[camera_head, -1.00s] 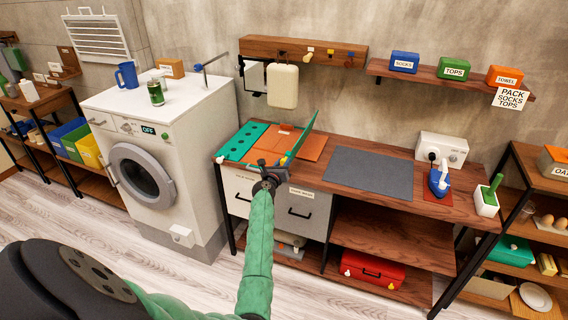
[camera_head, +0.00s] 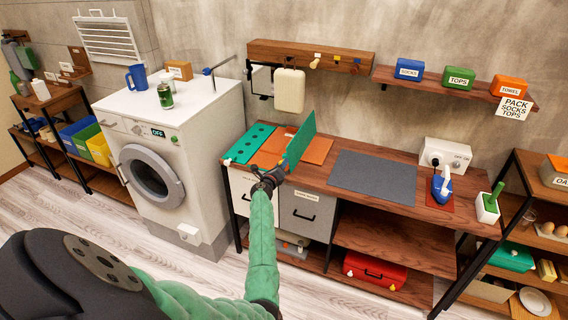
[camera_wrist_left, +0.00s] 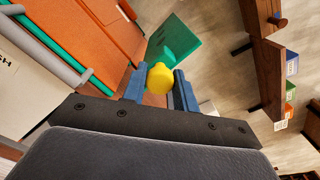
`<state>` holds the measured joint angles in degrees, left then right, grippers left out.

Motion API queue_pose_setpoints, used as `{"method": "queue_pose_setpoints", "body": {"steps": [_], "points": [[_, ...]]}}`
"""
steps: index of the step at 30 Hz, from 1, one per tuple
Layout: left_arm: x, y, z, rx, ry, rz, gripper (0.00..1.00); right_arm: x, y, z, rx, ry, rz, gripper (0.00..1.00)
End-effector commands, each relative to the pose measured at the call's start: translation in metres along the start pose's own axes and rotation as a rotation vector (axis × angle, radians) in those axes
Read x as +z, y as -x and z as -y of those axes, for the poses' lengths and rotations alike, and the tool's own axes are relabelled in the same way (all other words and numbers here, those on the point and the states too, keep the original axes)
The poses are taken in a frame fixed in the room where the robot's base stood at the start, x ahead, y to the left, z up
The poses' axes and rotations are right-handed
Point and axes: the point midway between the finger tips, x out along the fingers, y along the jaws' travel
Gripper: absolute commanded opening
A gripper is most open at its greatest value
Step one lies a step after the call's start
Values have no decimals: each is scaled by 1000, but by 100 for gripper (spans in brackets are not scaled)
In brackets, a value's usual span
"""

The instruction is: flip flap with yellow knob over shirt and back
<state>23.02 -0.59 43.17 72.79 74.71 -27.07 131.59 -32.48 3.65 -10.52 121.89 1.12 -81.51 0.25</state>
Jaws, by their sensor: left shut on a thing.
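My left gripper (camera_head: 268,182) is shut on the yellow knob (camera_wrist_left: 160,78), which shows between its blue-grey fingers in the left wrist view. The knob is on the edge of a green flap (camera_head: 301,138), which stands tilted up above the folding board; it also shows beyond the knob in the left wrist view (camera_wrist_left: 178,42). A teal panel with holes (camera_head: 247,143) lies flat at the left. Orange flat areas (camera_head: 318,150) lie on both sides of the raised flap; I cannot tell shirt from board there. My right gripper is not in view.
A grey mat (camera_head: 372,177) lies on the wooden bench right of the board. A blue iron (camera_head: 442,187) stands farther right. A washing machine (camera_head: 155,170) stands left of the bench. A peg rail (camera_head: 312,55) with a hanging cream container (camera_head: 289,91) is on the wall above.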

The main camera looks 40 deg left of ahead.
Motion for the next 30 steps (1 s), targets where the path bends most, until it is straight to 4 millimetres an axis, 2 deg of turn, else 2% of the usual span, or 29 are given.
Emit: {"method": "queue_pose_setpoints", "body": {"steps": [1,2,13,20,30], "points": [[8,-1,2,-1,36,2,11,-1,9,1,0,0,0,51],[8,-1,1,-1,52,2,11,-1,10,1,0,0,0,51],[9,-2,-4,-2,100,4,11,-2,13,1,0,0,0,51],[16,-1,-19,-1,300,2,11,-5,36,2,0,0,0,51],[13,-1,-26,-2,351,2,11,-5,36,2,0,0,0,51]]}}
